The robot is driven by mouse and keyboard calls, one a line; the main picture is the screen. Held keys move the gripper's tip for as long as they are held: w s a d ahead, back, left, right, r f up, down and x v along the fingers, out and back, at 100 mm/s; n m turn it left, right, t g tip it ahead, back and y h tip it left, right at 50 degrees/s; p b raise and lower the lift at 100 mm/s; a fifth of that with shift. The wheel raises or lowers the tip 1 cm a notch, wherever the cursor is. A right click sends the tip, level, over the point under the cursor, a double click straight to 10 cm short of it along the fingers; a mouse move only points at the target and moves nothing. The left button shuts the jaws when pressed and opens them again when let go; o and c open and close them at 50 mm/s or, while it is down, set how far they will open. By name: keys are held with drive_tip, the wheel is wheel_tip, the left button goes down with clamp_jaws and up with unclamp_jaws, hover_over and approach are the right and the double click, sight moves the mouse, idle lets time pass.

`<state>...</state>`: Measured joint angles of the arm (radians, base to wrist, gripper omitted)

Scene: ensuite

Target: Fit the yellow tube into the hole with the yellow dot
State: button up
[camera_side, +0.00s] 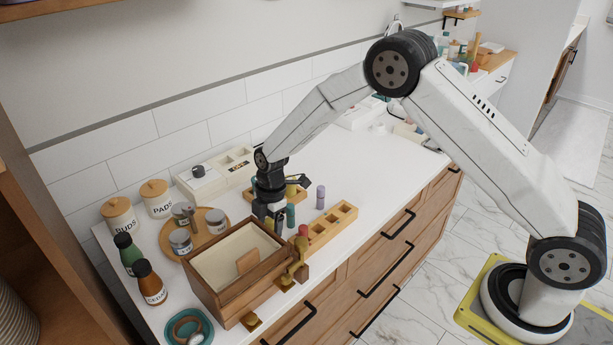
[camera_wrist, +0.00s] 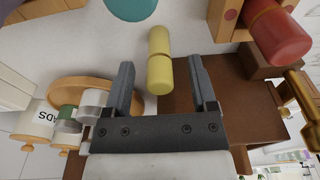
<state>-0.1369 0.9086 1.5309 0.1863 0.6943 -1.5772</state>
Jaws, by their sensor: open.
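The yellow tube (camera_wrist: 160,62) shows in the wrist view between the fingertips of my gripper (camera_wrist: 161,64), with a gap on both sides. My gripper is open and holds nothing. In the side view my gripper (camera_side: 272,222) is low over the counter, just behind the wooden box, and largely hides the yellow tube. A wooden block with square holes (camera_side: 322,239) lies to the right of my gripper; its dots are too small to read, so I cannot tell which hole has the yellow dot.
A teal tube (camera_side: 290,215), a purple tube (camera_side: 320,197) and a red tube (camera_side: 302,231) stand close to the right. The open wooden box (camera_side: 229,303) is in front. A round wooden tray (camera_side: 172,232) with jars is at left.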

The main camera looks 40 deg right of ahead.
idle(0.3)
clamp_jaws()
drive_tip(key=shift+r, duration=0.15)
drive_tip(key=shift+r, duration=0.8)
drive_tip(key=s+d+r, duration=0.2)
drive_tip(key=s+r, duration=0.9)
drive_tip(key=s, duration=0.2)
drive_tip(key=shift+s, duration=0.4)
